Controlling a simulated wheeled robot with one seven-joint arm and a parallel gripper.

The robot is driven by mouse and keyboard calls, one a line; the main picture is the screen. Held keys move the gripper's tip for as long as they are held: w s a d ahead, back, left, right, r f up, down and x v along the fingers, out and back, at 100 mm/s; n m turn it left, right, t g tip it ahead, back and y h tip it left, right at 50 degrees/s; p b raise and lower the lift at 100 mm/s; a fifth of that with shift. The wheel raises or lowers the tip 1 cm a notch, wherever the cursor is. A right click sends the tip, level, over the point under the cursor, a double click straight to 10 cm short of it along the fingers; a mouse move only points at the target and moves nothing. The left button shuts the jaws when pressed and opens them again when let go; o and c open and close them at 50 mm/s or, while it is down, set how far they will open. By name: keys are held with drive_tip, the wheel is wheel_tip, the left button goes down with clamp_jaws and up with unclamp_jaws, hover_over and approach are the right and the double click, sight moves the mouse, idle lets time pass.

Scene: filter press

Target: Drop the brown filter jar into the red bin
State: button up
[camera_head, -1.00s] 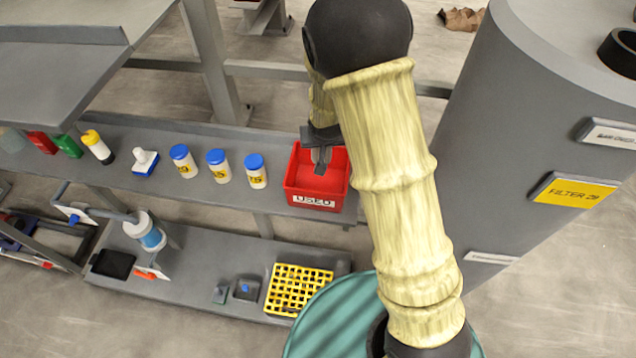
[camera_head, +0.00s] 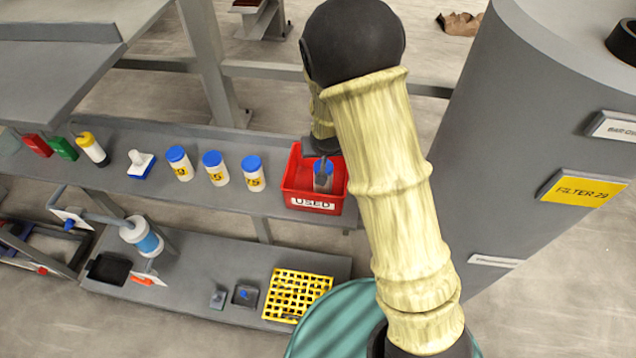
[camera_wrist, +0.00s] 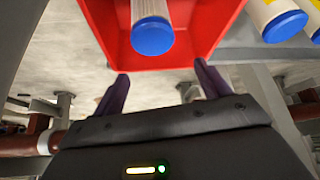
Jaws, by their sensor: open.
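A jar with a blue lid (camera_wrist: 152,36) is inside the red bin (camera_wrist: 185,58), past my fingertips. Only its lid and a pale strip of its side show, so I cannot make out a brown filter. The red bin, marked USED, stands on the bench in the head view (camera_head: 313,204). My gripper (camera_wrist: 163,82) is open with both dark fingers apart and nothing between them. It is above the bin, and its fingers do not touch the jar. In the head view my arm partly covers the bin's far right side.
Several white jars with blue lids (camera_head: 216,170) stand left of the bin. A grey cylindrical tank (camera_head: 520,130) rises on the right. A yellow grid rack (camera_head: 297,293) is on the lower shelf.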

drive_tip(key=shift+d, duration=0.25)
drive_tip(key=shift+s+r, duration=0.1)
drive_tip(key=shift+r, duration=0.4)
drive_tip(key=b+v, duration=0.3)
drive_tip(key=v, duration=1.3)
drive_tip(key=shift+s+a, duration=0.15)
drive_tip(key=shift+s, duration=0.05)
drive_tip(key=shift+w+r, duration=0.1)
drive_tip(key=s+d+f+g+b, duration=0.2)
drive_tip(key=s+d+f+g, duration=0.1)
drive_tip(key=s+d+f, duration=0.7)
drive_tip(key=shift+s+d+m+b, duration=0.4)
drive_tip(key=shift+s+d, duration=0.3)
drive_tip(key=shift+s, duration=0.05)
